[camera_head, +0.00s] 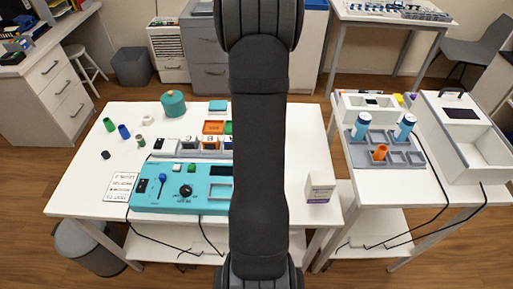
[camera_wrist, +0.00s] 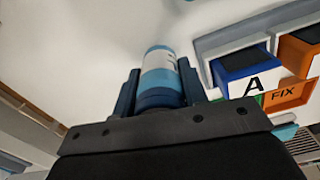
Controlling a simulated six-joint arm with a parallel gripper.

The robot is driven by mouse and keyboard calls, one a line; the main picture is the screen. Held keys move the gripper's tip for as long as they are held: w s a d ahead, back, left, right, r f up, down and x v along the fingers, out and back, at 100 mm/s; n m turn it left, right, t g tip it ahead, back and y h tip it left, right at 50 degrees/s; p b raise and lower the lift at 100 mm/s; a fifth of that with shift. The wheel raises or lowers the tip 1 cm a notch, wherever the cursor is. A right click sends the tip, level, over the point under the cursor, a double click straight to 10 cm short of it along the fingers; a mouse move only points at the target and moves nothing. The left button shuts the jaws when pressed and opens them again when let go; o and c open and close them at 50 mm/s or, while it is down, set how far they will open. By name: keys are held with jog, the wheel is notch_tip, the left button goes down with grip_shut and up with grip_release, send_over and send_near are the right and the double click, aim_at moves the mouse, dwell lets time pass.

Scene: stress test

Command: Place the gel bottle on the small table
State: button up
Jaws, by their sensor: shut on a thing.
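In the wrist view my gripper (camera_wrist: 159,88) is shut on a light-blue and white bottle with a dark blue end, taken as the gel bottle (camera_wrist: 159,70). One finger is on each side of it. A pale surface lies behind the bottle; whether they touch I cannot tell. In the head view my arm hides the gripper and the held bottle. A white side table (camera_head: 435,183) stands at the right, beside the larger white table (camera_head: 85,180). Which one is the small table is not marked.
Two similar blue bottles (camera_head: 361,124) and an orange cup (camera_head: 380,152) stand in a grey tray (camera_head: 362,160) on the side table. An open white box (camera_head: 478,150) is beside it. A teal control panel (camera_head: 150,197), lettered bins (camera_wrist: 243,72) and a white carton (camera_head: 320,187) occupy the larger table.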

jog(key=o, duration=1)
jog(key=shift+f, duration=0.1)
jog(key=shift+o, duration=0.2)
jog(key=shift+o, duration=0.5)
notch_tip(320, 180, up, 12)
jog(key=shift+r, duration=0.15)
